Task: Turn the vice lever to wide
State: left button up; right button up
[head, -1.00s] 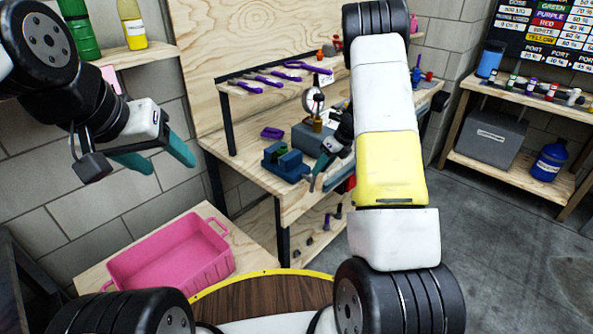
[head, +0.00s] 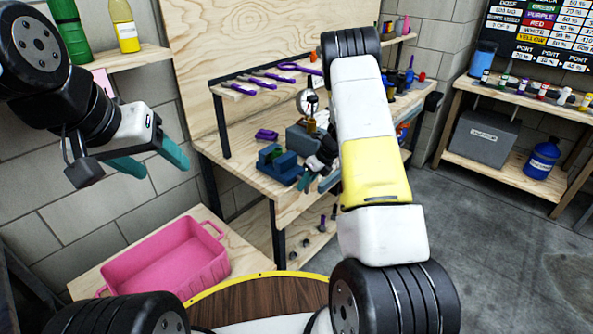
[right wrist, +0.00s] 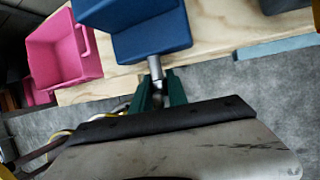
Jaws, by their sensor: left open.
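The blue vice (head: 278,166) sits on the front edge of the wooden workbench, and its blue body (right wrist: 150,30) fills the top of the right wrist view. A metal shaft (right wrist: 155,68) sticks out of the vice toward my right gripper (right wrist: 159,88); I cannot make out which way the lever lies. The green fingers stand on either side of the metal; whether they press on it is unclear. In the head view my right gripper (head: 316,183) is just right of the vice. My left gripper (head: 152,164) is open and empty, above the pink tub.
A pink tub (head: 165,262) stands on a low wooden surface at the left. Purple tools (head: 268,81) lie on the bench's raised shelf. A grey box (head: 300,138) is behind the vice. A side shelf (head: 530,108) with bottles stands at the right; grey floor is clear before it.

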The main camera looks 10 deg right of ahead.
grip_shut()
jog(key=shift+h, duration=0.3)
jog(key=n+t+h, duration=0.1)
jog(key=t+h, duration=0.3)
jog(key=n+t+h, duration=0.2)
jog(key=t+h, duration=0.3)
jog(key=n+t+h, duration=0.2)
jog(key=t+h, duration=0.2)
jog(key=shift+w+d+r+t, duration=0.2)
jog(key=shift+d+r+t, duration=0.1)
jog(key=shift+t, duration=0.1)
dwell(0.5)
dwell(0.4)
